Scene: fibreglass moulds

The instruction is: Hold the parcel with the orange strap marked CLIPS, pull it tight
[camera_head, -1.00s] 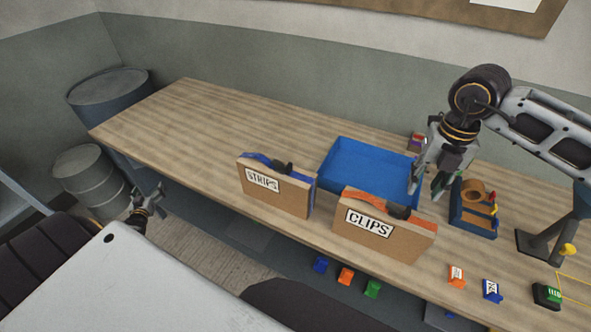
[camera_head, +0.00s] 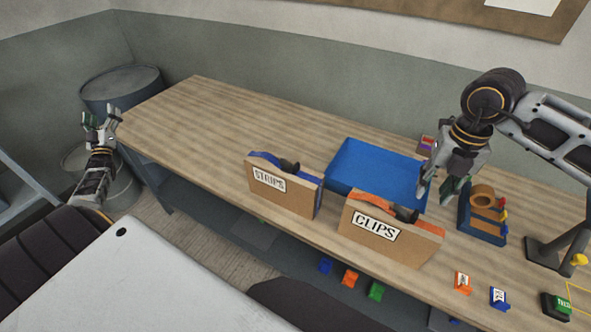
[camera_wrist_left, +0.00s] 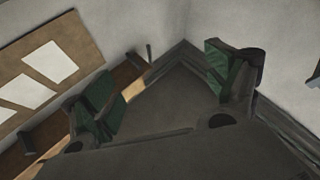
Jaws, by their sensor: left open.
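The CLIPS parcel (camera_head: 392,248) is a brown box standing upright near the front edge of the table, with an orange strap (camera_head: 376,203) and a dark buckle (camera_head: 406,214) on top. My right gripper (camera_head: 437,190) is above and behind the parcel's right part, apart from it, its fingers spread and empty. My left gripper (camera_head: 100,120) is raised at the far left, beside the table's left end and far from the parcel. In the left wrist view its green-padded fingers (camera_wrist_left: 165,88) are wide apart with nothing between them.
The STRIPS parcel (camera_head: 280,197) with a blue strap stands left of CLIPS. A blue tray (camera_head: 375,168) lies behind both. A tape dispenser (camera_head: 482,222) and small coloured blocks (camera_head: 463,283) are at the right. The left table half (camera_head: 205,120) is clear.

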